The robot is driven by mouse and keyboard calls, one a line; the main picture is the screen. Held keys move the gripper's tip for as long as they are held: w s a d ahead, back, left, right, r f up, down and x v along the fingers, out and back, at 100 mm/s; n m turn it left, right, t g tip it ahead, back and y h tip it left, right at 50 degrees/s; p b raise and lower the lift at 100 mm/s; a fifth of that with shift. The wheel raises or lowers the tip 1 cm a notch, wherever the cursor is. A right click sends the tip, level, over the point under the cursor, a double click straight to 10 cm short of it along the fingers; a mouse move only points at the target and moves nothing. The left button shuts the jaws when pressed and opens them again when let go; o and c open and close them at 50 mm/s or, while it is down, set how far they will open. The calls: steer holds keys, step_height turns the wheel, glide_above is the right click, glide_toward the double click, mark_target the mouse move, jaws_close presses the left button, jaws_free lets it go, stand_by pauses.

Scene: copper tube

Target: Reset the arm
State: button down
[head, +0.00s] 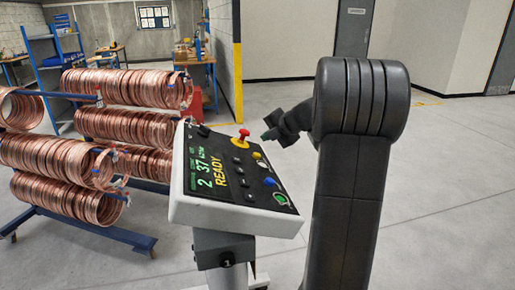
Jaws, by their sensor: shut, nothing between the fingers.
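My dark grey arm (350,180) rises in the right half of the head view and bends at a large ribbed joint at the top. My gripper (268,135) shows small at the left of that joint, partly hidden behind my own arm links. It is shut and holds nothing. In the picture its tip lies just right of the red knob on the control panel (188,208). I cannot tell whether it touches the panel.
The panel stands on a grey post; its display reads READY in yellow, with the red mushroom knob (243,134) on top. Copper tube coils (68,160) hang on a blue rack (95,230) at left. A blue shelf (50,55) stands behind. Floor at right is clear.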

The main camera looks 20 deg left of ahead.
steer(key=shift+w+d+r+p, duration=0.2)
steer(key=shift+d+r+p, duration=0.1)
steer(key=shift+r+p, duration=0.35)
steer(key=f+b, duration=0.2)
steer(key=a+b, duration=0.1)
steer(key=b, duration=0.1)
steer(key=shift+s+f, duration=0.3)
steer(key=shift+f, duration=0.1)
steer(key=b, duration=0.2)
steer(key=shift+d+r+b, duration=0.1)
steer(key=shift+r+b, duration=0.1)
steer(key=shift+b, duration=0.15)
steer(key=shift+b, duration=0.85)
steer(key=r+p, duration=0.1)
steer(key=p, duration=0.1)
steer(key=w+d+r+p, duration=0.1)
steer(key=r+p, duration=0.1)
steer(key=p, duration=0.1)
steer(key=r+p, duration=0.2)
steer(key=shift+w+d+r, duration=0.2)
steer(key=shift+d, duration=0.2)
